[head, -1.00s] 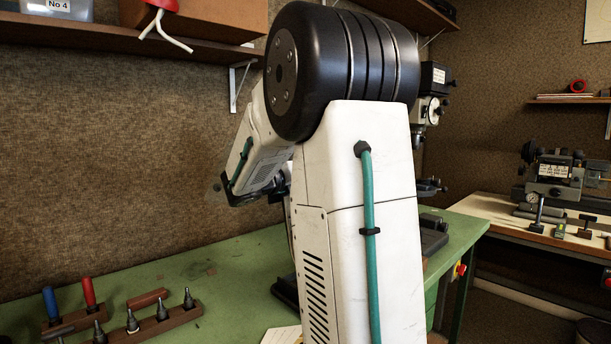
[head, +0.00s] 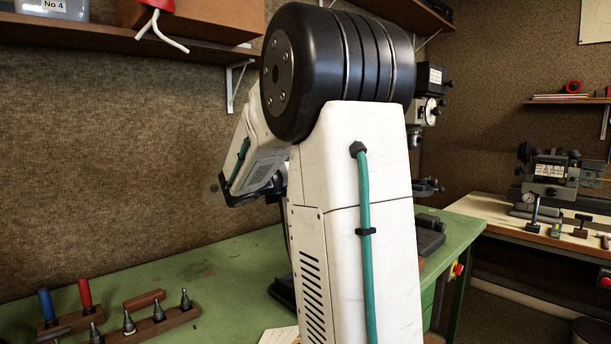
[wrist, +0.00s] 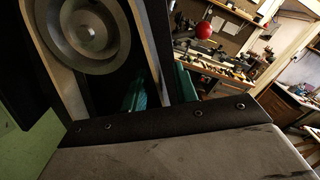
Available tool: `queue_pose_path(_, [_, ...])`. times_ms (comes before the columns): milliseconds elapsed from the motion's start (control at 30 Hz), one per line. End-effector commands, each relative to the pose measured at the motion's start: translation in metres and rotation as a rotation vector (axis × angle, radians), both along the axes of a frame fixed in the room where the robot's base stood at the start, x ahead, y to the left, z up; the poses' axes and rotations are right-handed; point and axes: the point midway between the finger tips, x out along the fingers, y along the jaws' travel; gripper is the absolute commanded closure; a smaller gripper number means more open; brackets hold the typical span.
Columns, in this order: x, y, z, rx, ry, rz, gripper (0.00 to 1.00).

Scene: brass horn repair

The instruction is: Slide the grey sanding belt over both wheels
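A round grey metal wheel (wrist: 88,33) fills the upper left of the wrist view. Pale strips pass on both sides of it; the right strip (wrist: 150,45) may be an edge of the grey sanding belt, but I cannot tell whether it touches the wheel. I cannot make out a second wheel. A dark bar with screws (wrist: 150,125) and a smudged grey surface (wrist: 170,158) fill the foreground; I cannot tell whether they are part of my gripper. My fingertips cannot be made out. In the head view my arm hides the gripper and the work.
A green bench (head: 225,270) holds a wooden block of metal tools (head: 150,325) and red and blue handles at the front left. A machine with a dial (head: 428,110) stands behind my arm. A shelf (head: 130,40) hangs at upper left. Another bench (head: 500,212) is at right.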

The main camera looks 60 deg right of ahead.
Motion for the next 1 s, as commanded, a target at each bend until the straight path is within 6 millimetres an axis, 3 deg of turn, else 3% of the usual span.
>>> queue_pose_path(1000, [0.014, 0.059, 0.000, 0.000, 0.000, 0.001, 0.71])
